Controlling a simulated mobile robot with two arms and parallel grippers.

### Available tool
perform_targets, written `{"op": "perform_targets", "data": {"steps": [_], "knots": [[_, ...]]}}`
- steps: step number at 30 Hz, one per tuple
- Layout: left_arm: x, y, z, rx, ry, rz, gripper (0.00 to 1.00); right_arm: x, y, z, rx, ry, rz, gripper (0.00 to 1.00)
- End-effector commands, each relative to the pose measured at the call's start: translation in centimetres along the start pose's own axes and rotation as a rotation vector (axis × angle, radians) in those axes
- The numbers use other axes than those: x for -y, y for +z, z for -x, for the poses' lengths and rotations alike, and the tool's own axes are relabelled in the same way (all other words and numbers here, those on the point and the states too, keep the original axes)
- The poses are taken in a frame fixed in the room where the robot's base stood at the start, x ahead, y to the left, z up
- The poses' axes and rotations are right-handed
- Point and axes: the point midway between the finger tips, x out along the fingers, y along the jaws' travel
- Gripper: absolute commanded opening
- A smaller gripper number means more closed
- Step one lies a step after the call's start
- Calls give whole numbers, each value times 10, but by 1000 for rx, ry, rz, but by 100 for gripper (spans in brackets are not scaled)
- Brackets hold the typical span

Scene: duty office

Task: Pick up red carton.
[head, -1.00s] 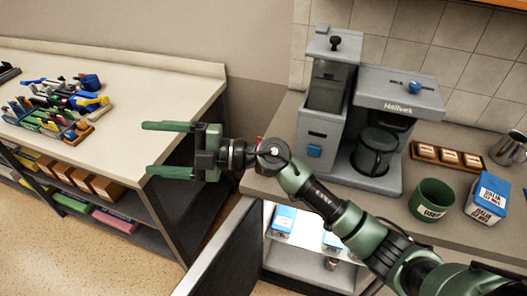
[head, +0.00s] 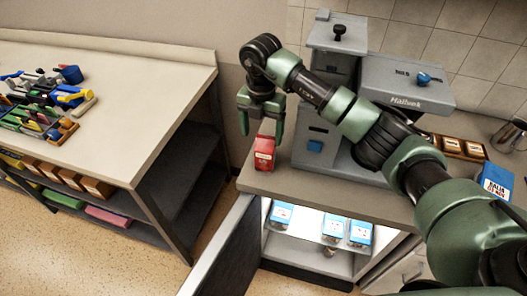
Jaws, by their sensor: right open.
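The red carton (head: 264,154) stands upright near the left front corner of the counter (head: 300,188), left of the coffee machine. My right gripper (head: 261,130) points down directly above it, open. One finger shows at the left and the other at the right of the carton's top in the picture. I cannot tell whether a finger touches it. My left gripper is not in view.
The grey coffee machine (head: 400,92) stands close to the right of the carton, behind my right arm. An open cabinet door (head: 222,250) juts out below the counter, with blue-and-white cartons (head: 332,228) inside. A tool-covered bench (head: 140,95) stands left across a gap.

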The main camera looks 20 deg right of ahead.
Motion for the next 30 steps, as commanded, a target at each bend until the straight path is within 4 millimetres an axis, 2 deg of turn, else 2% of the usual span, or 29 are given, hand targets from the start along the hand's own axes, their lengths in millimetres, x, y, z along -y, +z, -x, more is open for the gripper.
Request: {"op": "perform_targets", "data": {"steps": [7,12,20,23,28,29,30], "knots": [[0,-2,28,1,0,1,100,8,-2,-30,-5,-3,1,77],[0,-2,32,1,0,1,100,6,-1,-52,-3,0,1,77],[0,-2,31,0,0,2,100,6,-1,-56,-1,2,3,77],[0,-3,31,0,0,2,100,6,-1,-56,-1,2,3,52],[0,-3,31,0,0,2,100,6,-1,-56,-1,2,3,5],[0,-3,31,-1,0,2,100,6,-1,-56,-1,2,3,0],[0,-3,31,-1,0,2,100,6,0,-55,0,4,3,0]]}}
